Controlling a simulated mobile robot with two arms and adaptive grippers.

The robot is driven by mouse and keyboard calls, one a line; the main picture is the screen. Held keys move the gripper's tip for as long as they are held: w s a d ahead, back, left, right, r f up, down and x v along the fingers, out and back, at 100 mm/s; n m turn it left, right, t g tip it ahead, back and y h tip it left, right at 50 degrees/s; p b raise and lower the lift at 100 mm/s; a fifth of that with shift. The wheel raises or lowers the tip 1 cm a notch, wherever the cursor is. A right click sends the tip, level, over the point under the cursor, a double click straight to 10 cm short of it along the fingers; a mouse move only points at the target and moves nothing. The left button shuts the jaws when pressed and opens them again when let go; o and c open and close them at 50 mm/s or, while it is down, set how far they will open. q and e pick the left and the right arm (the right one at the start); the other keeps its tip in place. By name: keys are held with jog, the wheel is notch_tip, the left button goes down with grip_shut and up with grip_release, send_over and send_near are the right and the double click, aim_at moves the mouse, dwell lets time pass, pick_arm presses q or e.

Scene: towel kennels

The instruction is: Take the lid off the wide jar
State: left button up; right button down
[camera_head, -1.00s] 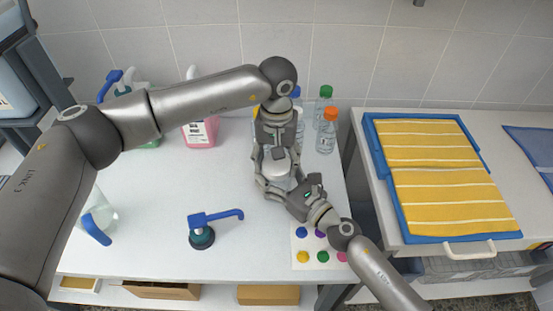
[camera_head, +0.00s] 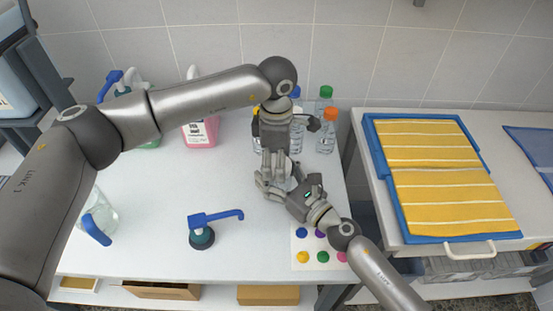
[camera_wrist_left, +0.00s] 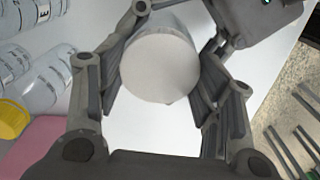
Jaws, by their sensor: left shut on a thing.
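The wide jar (camera_head: 291,183) stands at the right part of the white table, mostly hidden by my grippers in the head view. Its round pale lid (camera_wrist_left: 160,70) shows from above in the left wrist view, between the fingers. My left gripper (camera_head: 276,170) points down over the jar and is shut on the lid; its fingers flank the lid in the left wrist view (camera_wrist_left: 158,85). My right gripper (camera_head: 275,188) is low beside the jar, coming from the front right. Its fingers are around or beside the jar body; their closure is hidden.
Clear bottles with green (camera_head: 326,91) and orange (camera_head: 330,113) caps stand close behind the jar. A pink container (camera_head: 201,133) is further left. A card with coloured dots (camera_head: 320,257) lies near the right arm. The table's middle is clear.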

pick_arm(q)
jog(key=n, duration=0.4)
jog(key=shift+n, duration=0.4)
jog(key=n, duration=0.4)
jog(key=shift+n, duration=0.3)
jog(key=n, duration=0.4)
jog(key=shift+n, duration=0.3)
jog(key=n, duration=0.2)
jog(key=shift+n, duration=0.4)
pick_arm(e)
jog(key=shift+f, duration=0.1)
pick_arm(q)
jog(key=n, duration=0.4)
jog(key=shift+n, duration=0.3)
jog(key=n, duration=0.7)
jog(key=shift+n, duration=0.3)
jog(key=n, duration=0.4)
